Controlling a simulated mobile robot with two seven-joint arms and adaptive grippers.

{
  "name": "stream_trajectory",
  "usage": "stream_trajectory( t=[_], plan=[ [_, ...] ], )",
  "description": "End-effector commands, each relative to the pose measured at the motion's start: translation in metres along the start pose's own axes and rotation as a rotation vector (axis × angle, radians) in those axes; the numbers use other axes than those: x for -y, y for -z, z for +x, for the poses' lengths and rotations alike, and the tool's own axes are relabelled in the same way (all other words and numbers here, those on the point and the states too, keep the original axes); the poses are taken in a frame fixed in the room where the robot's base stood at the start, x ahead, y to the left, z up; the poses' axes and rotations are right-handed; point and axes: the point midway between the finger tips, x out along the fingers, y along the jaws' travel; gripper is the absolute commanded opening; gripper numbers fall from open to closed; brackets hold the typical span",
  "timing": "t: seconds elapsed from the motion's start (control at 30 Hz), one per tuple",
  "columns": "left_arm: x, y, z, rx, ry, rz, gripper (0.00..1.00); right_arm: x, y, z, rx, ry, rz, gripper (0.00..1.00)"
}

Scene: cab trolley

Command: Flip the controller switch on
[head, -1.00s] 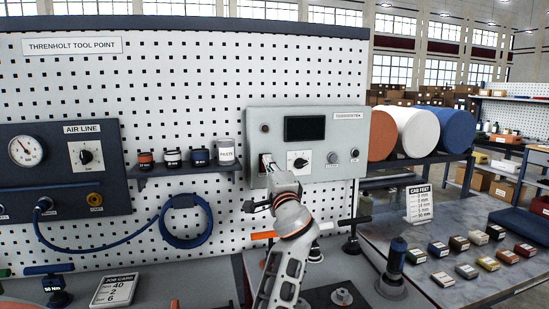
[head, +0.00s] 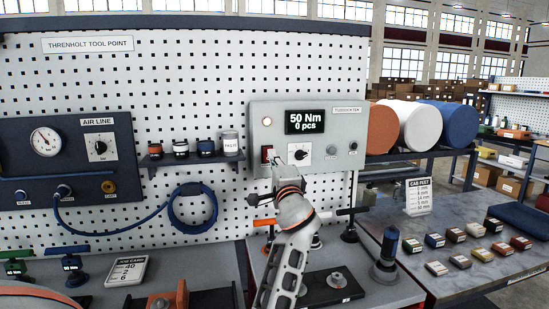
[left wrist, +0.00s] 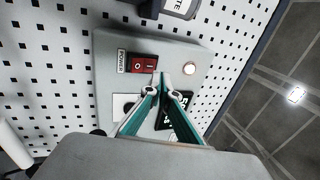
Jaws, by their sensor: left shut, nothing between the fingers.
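The grey controller box (head: 341,115) hangs on the pegboard. Its red power switch (head: 267,154) shows at the lower left of its face, and also in the left wrist view (left wrist: 137,65), beside a POWER label. The display (head: 305,121) is lit and reads 50 Nm, 0 pcs. The round lamp (head: 267,121) glows, also in the left wrist view (left wrist: 190,68). My left gripper (head: 276,162) is shut and empty, just right of and below the switch. In the left wrist view its fingertips (left wrist: 160,76) are close to the switch's edge; I cannot tell whether they touch. My right gripper is out of view.
A dial (head: 298,148) sits right of the switch, near my gripper. A small shelf with pots and a paste jar (head: 229,144) is left of the box. The air line panel (head: 60,185) is farther left. Tools stand on the bench below my arm.

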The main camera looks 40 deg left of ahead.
Motion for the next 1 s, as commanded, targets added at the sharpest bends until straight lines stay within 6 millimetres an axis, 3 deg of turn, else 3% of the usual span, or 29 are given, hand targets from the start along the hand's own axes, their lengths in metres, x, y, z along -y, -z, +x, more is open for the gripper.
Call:
stream_trajectory(
  t=[0.07,0.3,0.5,1.0],
  plan=[
    [0.001,0.000,-0.002,-0.001,0.000,-0.001,0.00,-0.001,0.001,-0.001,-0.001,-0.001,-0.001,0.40],
    [0.015,0.000,-0.056,-0.002,-0.002,-0.003,0.00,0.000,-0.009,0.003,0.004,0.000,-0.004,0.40],
    [0.026,0.000,-0.084,-0.002,-0.001,-0.002,0.00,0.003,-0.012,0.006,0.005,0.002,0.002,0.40],
    [0.031,0.000,-0.095,0.000,0.000,0.000,0.00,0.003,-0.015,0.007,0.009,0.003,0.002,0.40]
  ],
)
